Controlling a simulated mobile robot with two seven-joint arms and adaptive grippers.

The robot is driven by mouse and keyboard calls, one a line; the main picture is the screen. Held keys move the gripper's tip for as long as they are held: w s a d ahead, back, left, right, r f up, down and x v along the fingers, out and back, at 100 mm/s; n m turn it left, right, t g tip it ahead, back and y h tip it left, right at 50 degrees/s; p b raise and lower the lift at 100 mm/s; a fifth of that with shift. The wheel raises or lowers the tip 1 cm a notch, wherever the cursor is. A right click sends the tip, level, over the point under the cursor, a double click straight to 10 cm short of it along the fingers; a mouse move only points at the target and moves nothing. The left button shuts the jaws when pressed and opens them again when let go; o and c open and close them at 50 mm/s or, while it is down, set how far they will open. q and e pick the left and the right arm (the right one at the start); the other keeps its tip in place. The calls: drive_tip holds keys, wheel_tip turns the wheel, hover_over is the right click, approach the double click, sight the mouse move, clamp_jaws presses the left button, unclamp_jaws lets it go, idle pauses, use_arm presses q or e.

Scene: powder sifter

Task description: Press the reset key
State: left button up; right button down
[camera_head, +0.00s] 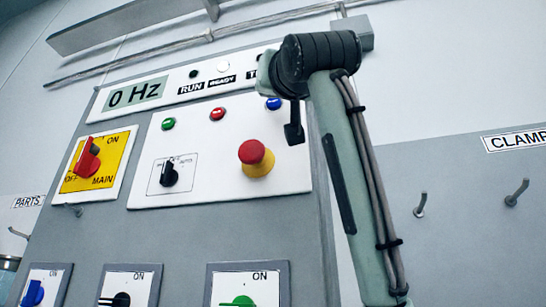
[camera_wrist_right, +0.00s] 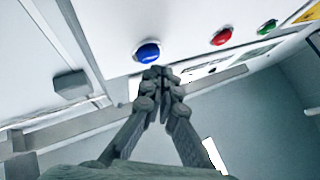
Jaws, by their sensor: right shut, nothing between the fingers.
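The blue push button (camera_head: 274,103) sits at the right end of a row of three on the white panel, right of a red one and a green one. Its label is too small to read. It also shows in the right wrist view (camera_wrist_right: 147,53), just beyond my fingertips. My right gripper (camera_wrist_right: 158,72) is shut and empty, its fingertips together close to the blue button's edge. I cannot tell whether they touch it. In the head view my right gripper (camera_head: 294,134) hangs just right of the button. My left gripper is not in view.
A red mushroom button (camera_head: 252,152) on a yellow base sits below the blue one. The red button (camera_head: 217,113), green button (camera_head: 168,123), black selector (camera_head: 169,174) and red main switch (camera_head: 87,159) lie to the left. Wall hooks are at the right.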

drive_tip(key=shift+s, duration=0.1)
drive_tip(key=shift+s+a+b, duration=0.15)
drive_tip(key=shift+s+a, duration=0.1)
drive_tip(key=shift+s, duration=0.55)
drive_tip(key=shift+s+a+b, duration=0.2)
drive_tip(key=shift+s+a, duration=0.05)
drive_tip(key=shift+s, duration=0.5)
drive_tip(key=shift+s+a+b, duration=0.15)
drive_tip(key=shift+s+a, duration=0.1)
drive_tip(key=shift+s, duration=0.55)
drive_tip(key=shift+w, duration=0.1)
